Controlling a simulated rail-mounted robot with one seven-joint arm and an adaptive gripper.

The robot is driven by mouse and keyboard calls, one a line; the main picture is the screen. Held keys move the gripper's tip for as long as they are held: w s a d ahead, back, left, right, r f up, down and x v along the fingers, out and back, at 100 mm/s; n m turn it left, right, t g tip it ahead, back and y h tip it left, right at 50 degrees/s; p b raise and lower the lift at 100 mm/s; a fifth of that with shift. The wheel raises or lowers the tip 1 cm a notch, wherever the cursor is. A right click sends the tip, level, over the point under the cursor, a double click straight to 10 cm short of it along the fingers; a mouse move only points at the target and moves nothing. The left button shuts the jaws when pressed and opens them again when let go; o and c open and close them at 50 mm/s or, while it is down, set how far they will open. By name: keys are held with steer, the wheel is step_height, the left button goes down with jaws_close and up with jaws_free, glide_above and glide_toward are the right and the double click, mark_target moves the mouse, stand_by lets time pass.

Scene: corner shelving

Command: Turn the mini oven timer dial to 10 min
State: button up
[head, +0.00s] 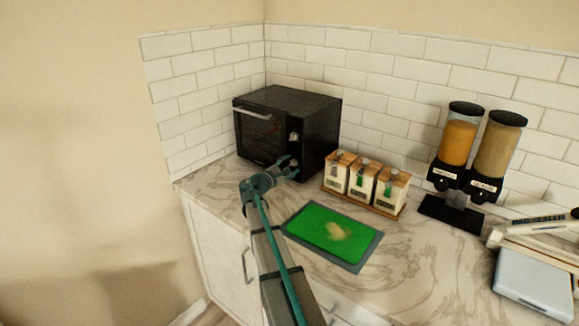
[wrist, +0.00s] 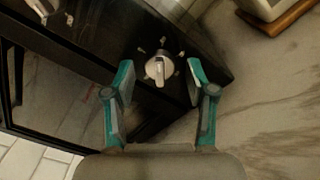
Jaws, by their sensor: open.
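The black mini oven (head: 308,108) stands in the corner of the counter, its door and dials facing left and front. In the wrist view a silver dial (wrist: 159,68) with a raised bar grip and marks around it sits on the black oven front (wrist: 100,40). My gripper (wrist: 160,82) is open, with one teal finger on each side of the dial and a gap to both; touch is not visible. In the head view my gripper (head: 284,167) is at the lower right of the oven front and hides part of it. The dial's marks are too small to read.
Three canisters on a wooden tray (head: 388,208) stand right of the oven. A green board (head: 325,236) lies on the counter in front. Two dispensers (head: 458,145) stand farther right, near a pale blue box (head: 535,283). The wall closes off the left and back.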

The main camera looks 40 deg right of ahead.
jaws_close()
steer(key=shift+f, duration=0.1)
steer(key=shift+f+b, duration=0.1)
steer(key=shift+b, duration=0.55)
steer(key=shift+f+m+b, duration=0.1)
steer(key=shift+m+b, duration=0.5)
steer(key=shift+b, duration=0.5)
steer(key=shift+r+m+b, duration=0.25)
steer(key=shift+m+b, duration=0.15)
steer(key=shift+b, duration=0.4)
jaws_free()
